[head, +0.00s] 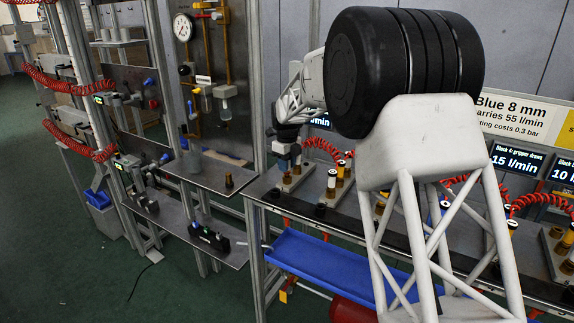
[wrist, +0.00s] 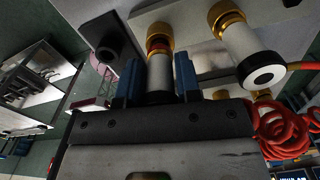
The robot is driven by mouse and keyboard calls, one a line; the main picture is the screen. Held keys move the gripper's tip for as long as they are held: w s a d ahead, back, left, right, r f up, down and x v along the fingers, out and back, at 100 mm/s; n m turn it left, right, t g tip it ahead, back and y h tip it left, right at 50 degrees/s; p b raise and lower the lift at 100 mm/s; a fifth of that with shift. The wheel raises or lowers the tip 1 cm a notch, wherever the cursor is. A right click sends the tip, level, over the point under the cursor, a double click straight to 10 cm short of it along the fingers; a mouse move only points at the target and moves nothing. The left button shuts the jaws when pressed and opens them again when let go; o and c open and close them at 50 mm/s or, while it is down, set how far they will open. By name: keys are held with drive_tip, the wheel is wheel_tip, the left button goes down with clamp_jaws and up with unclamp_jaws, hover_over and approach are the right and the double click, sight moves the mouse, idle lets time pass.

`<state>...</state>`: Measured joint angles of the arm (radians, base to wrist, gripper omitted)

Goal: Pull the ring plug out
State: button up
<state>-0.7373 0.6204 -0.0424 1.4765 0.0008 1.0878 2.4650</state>
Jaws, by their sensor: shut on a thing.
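My gripper (wrist: 158,64) has its two blue fingers on either side of a white cylindrical plug (wrist: 160,78) in the wrist view. The fingers are shut on it. A red ring and a gold collar (wrist: 159,33) show at the plug's far end, against a light block (wrist: 178,52). I cannot tell whether the plug is still seated in the collar. In the head view my gripper (head: 290,158) is small, pointing down over the bench beyond my large dark arm joint, and the plug is mostly hidden there.
A second white fitting with a gold collar (wrist: 251,60) stands close right of the gripper, with a red coiled hose (wrist: 282,128) beside it. A dark block (wrist: 112,42) is close left. In the head view, more fittings (head: 331,184) line the bench, above a blue tray (head: 320,262).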

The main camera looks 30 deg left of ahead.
drive_tip(key=shift+r, duration=0.25)
drive_tip(key=shift+r, duration=0.65)
drive_tip(key=shift+r, duration=0.35)
drive_tip(key=shift+r, duration=1.85)
